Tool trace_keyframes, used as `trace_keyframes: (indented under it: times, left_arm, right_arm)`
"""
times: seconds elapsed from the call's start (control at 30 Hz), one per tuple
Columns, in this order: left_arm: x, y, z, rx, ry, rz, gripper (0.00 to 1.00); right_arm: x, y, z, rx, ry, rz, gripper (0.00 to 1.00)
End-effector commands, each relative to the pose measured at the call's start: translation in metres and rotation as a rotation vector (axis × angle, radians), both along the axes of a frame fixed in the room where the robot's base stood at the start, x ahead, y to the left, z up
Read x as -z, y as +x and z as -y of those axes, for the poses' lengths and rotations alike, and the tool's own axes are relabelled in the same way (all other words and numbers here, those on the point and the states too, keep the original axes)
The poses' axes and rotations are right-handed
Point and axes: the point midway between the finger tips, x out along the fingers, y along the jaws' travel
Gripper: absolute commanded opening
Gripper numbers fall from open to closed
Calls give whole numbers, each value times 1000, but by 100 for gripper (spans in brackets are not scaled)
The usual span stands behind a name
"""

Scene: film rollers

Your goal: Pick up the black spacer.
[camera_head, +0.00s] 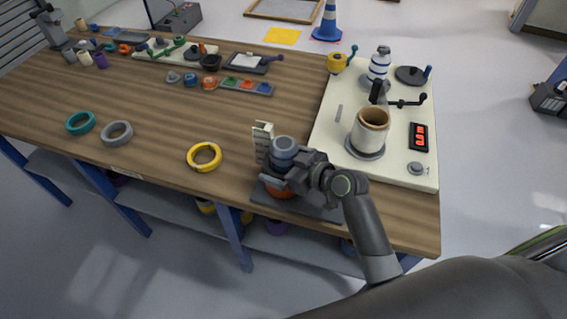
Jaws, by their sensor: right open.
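My right gripper (274,178) is open at the front edge of the wooden table, above a dark flat base. A blue-grey stacked round piece (285,148) rises just behind its jaws; I cannot tell whether they touch it. An orange round part (280,193) shows low under the jaws. I cannot pick out the black spacer for certain; the gripper hides part of this spot. A small black round piece (210,62) sits farther back on the table. My left gripper is not in view.
A pale stepped upright (263,143) stands close left of the gripper. Yellow (204,157), grey (117,133) and teal (80,123) rings lie to the left. A cream machine plate (330,130) with a roller (371,130) stands to the right. The table's middle is clear.

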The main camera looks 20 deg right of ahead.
Motion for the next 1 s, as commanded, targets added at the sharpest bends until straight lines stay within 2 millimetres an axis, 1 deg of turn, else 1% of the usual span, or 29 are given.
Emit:
trace_keyframes:
  times: [0.27, 0.37, 0.5, 0.57, 0.6, 0.87, 1.0]
  left_arm:
    - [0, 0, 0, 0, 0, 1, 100]
    - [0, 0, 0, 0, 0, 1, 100]
    - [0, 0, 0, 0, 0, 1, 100]
    - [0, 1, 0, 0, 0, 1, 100]
    - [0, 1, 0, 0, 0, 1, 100]
    - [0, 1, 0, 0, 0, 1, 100]
    - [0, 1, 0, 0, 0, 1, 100]
  right_arm:
    - [1, 2, -1, 1, 0, 0, 100]
    - [1, 2, -1, 1, 0, 0, 88]
    - [1, 2, -1, 1, 0, 0, 70]
    - [1, 2, -1, 1, 0, 0, 62]
    - [1, 2, -1, 1, 0, 1, 60]
    - [-1, 2, -1, 1, -1, 2, 60]
    - [-9, 3, -1, 0, 0, 5, 60]
